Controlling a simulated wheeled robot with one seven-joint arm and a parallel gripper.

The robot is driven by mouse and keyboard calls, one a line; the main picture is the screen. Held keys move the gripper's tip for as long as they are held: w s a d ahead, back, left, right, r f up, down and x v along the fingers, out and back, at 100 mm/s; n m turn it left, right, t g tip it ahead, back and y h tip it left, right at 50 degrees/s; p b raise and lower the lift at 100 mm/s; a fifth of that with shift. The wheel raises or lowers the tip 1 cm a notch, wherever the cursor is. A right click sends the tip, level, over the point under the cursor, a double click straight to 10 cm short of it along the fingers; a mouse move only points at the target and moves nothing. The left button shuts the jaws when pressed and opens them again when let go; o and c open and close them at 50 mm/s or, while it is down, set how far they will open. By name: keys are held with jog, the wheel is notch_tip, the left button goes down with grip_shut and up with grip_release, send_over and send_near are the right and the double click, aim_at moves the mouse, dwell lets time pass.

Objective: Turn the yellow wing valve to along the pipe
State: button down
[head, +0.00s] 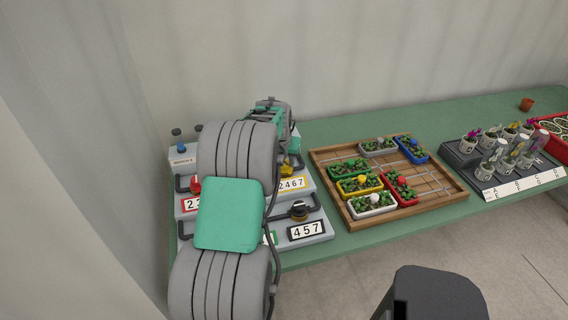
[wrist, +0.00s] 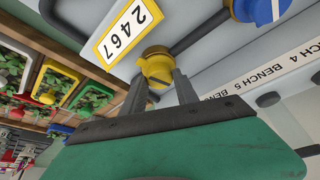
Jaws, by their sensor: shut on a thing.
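The yellow wing valve (wrist: 156,66) shows in the wrist view, round and bright yellow, on a dark pipe beside the yellow-framed 2467 label (wrist: 124,29). My gripper (wrist: 160,84) is shut on the valve, with one grey finger on each side of it. The fingers hide part of the wing, so I cannot tell exactly how it lies against the pipe. In the head view only a small piece of the yellow valve (head: 295,172) shows beside my arm, above the 2467 label (head: 291,184). My arm hides the gripper's fingertips there.
A blue valve (wrist: 258,8) sits on the same panel. In the head view a black-handled valve (head: 299,210) stands above the 457 label (head: 306,230). A wooden tray (head: 328,180) with several coloured planters lies right of the panel. A dark rack (head: 460,157) of pots is farther right.

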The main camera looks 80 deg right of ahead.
jog(key=n+b, duration=0.1)
jog(key=n+t, duration=0.1)
jog(key=n, duration=0.1)
jog(key=shift+s+f+n+b, duration=0.1)
jog(key=shift+s+n+b, duration=0.1)
jog(key=shift+n+b, duration=0.15)
jog(key=n, duration=0.1)
jog(key=n+t+y, duration=0.1)
jog(key=n, duration=0.1)
jog(key=shift+s+d+n+t, duration=0.1)
jog(key=shift+s+n+t, duration=0.05)
jog(key=shift+n+t, duration=0.15)
jog(key=n, duration=0.2)
jog(key=n+y+p, duration=0.1)
jog(key=shift+d+r+n+t, duration=0.1)
jog(key=shift+r+n+t, duration=0.1)
jog(key=shift+n+t, duration=0.2)
jog(key=shift+s+n+y+p, duration=0.1)
jog(key=shift+n+y+p, duration=0.2)
jog(key=shift+n+p, duration=0.55)
jog(key=shift+d+n+t+y+p, duration=0.1)
jog(key=shift+n+t+y+p, duration=0.3)
jog(key=shift+n, duration=0.5)
jog(key=shift+f, duration=0.1)
jog(key=c, duration=0.9)
grip_release()
jog(key=shift+c, duration=0.2)
